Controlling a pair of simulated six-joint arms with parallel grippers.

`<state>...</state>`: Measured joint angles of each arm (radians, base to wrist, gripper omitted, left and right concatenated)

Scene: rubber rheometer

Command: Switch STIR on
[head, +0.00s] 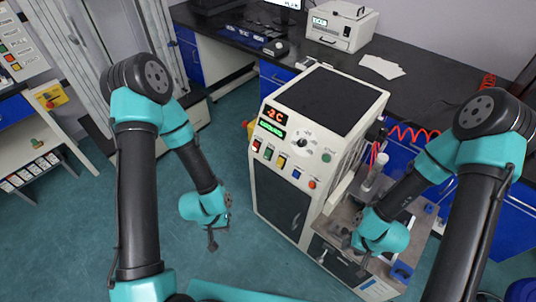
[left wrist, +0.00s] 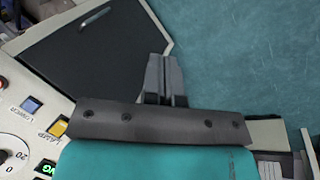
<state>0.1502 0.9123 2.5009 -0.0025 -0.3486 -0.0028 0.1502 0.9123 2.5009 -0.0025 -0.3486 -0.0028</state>
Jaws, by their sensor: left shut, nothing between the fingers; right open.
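The white rheometer cabinet (head: 262,185) stands in the middle of the head view. Its sloped panel carries a red and a green readout, a dial (head: 303,142) and a row of coloured rocker switches (head: 268,153). No label reading STIR is legible. My left gripper (head: 212,245) is shut and empty, left of the cabinet and below the panel, touching nothing visible. In the left wrist view its fingers (left wrist: 165,78) appear over the dark cabinet door's edge; a blue switch (left wrist: 31,104) and a yellow switch (left wrist: 58,128) lie at left. My right gripper (head: 364,268) is open near the cabinet's lower right.
A steel work surface (head: 340,220) with fittings and a red coiled hose (head: 410,132) lies right of the cabinet. A black bench (head: 430,80) with a white instrument (head: 342,25) runs behind.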

